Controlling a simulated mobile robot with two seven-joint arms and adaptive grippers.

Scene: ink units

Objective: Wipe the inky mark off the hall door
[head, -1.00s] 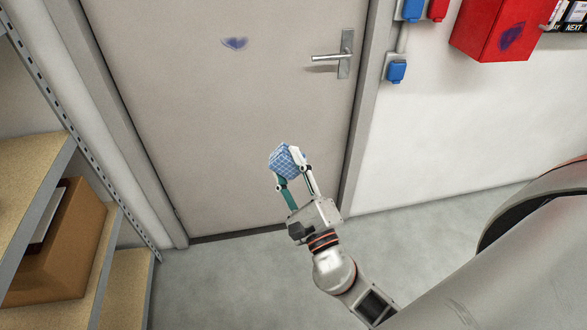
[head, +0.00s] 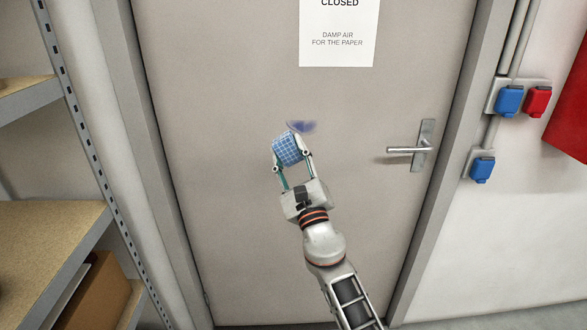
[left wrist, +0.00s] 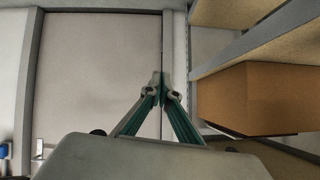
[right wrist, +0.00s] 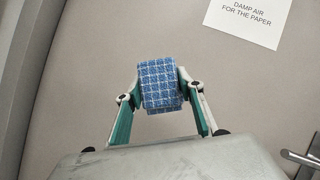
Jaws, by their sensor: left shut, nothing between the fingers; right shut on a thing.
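The inky mark (head: 302,126) is a blue-purple smudge on the grey hall door (head: 220,120), left of the handle. My right gripper (head: 292,160) is shut on a blue checked cloth (head: 288,149), held just below and left of the mark in the head view and partly overlapping it. Whether the cloth touches the door I cannot tell. The cloth also shows between the fingers in the right wrist view (right wrist: 160,82), where the mark is not visible. My left gripper (left wrist: 160,78) is shut and empty in the left wrist view; it is outside the head view.
A paper notice (head: 338,40) hangs on the door above the mark. The metal door handle (head: 408,150) is to the right. Blue and red sockets (head: 509,101) are on the right wall. Shelving (head: 50,240) with a cardboard box (head: 97,295) stands at the left.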

